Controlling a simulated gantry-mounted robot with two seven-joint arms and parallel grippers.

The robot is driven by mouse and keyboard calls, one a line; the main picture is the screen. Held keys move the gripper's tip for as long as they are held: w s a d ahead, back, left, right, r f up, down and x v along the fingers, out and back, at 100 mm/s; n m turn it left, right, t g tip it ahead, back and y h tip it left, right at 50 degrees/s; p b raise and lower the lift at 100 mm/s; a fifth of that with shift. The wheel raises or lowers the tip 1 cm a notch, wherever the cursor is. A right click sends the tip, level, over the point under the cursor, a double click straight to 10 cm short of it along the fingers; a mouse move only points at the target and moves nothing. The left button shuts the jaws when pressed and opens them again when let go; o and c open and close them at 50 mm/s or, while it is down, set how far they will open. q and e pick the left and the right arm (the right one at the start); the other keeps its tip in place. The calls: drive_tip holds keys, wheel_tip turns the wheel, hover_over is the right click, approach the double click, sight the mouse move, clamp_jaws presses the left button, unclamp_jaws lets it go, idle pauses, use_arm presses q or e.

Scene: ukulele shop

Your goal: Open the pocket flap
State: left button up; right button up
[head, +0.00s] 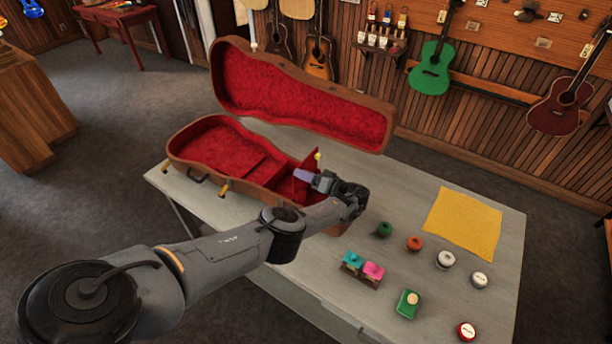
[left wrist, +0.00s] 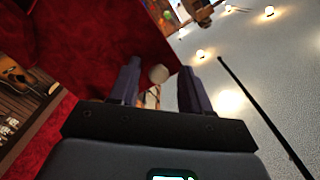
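The open ukulele case (head: 180,158) lies on the table, brown outside with red lining. Its red pocket flap (head: 310,160) stands raised at the case's narrow end, its top above the rim. A pale yellow knob (head: 317,156) is at its upper edge. My left gripper (head: 302,175) is at the flap, its purple fingers pointing into the case. In the left wrist view, the fingers (left wrist: 160,85) are apart; the flap (left wrist: 100,45) fills the upper left and the round knob (left wrist: 158,74) shows between the fingertips. I cannot tell whether a finger touches the flap. My right gripper is out of view.
The case lid (head: 300,105) stands open at the back. On the table's right are a yellow cloth (head: 463,222), several small round tins, a block with teal and pink pieces (head: 362,268), and a green item (head: 408,303). Bare table lies between.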

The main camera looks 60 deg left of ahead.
use_arm(q)
drive_tip(key=shift+w+d, duration=0.1)
drive_tip(key=shift+d, duration=0.05)
drive_tip(key=b+v, duration=0.3)
drive_tip(key=v, duration=0.7)
drive_tip(key=shift+d, duration=0.3)
drive_tip(key=shift+w, duration=0.15)
